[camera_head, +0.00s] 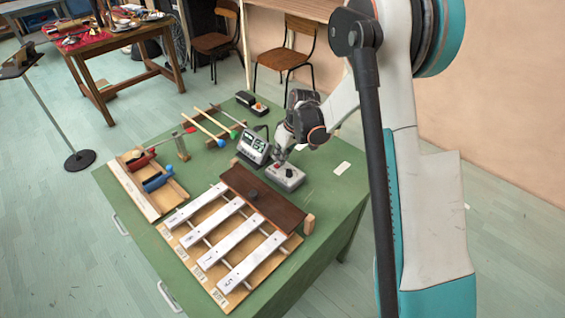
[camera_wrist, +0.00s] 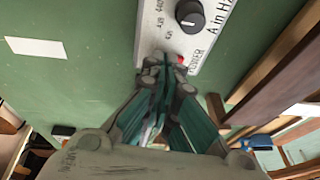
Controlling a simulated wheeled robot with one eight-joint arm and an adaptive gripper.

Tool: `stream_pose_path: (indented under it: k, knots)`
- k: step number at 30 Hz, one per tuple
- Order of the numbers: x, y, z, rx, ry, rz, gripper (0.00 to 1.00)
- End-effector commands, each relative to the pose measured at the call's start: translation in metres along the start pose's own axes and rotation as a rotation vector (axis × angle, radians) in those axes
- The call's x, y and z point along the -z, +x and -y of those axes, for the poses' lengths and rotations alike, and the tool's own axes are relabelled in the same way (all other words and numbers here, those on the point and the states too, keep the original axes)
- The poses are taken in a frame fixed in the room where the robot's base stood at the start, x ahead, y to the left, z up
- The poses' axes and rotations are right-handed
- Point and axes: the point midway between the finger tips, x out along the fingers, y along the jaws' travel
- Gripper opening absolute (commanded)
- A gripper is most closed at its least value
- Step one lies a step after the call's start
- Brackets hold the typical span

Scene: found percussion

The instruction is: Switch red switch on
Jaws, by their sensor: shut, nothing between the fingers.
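A grey control box (camera_head: 287,181) stands on the green table, with a dark round knob on its top. In the wrist view the box (camera_wrist: 206,45) shows its black knob (camera_wrist: 190,14), printed labels and the word POWER. A small patch of red, the red switch (camera_wrist: 181,71), shows at the box's near end, partly hidden by my fingertips. My gripper (camera_wrist: 163,68) is shut and empty, with its tips at the switch end of the box. I cannot tell whether they touch the switch or which way it is set. In the head view my gripper (camera_head: 280,158) is above the box's far end.
A small display device (camera_head: 254,146) stands close left of the box. A dark brown board (camera_head: 262,199) and metal bars on a wooden base (camera_head: 225,238) lie in front. Mallets (camera_head: 208,128) lie behind to the left. A white card (camera_head: 342,168) lies on clear table at right.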

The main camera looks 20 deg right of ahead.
Motion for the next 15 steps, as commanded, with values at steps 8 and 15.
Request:
stream_pose_path:
  k: [8,15]
  knots:
    - [-0.0004,0.0004,-0.0016,0.039,0.011,0.000,0.00]
    - [-0.0007,0.0007,0.0044,0.040,0.010,0.000,0.00]
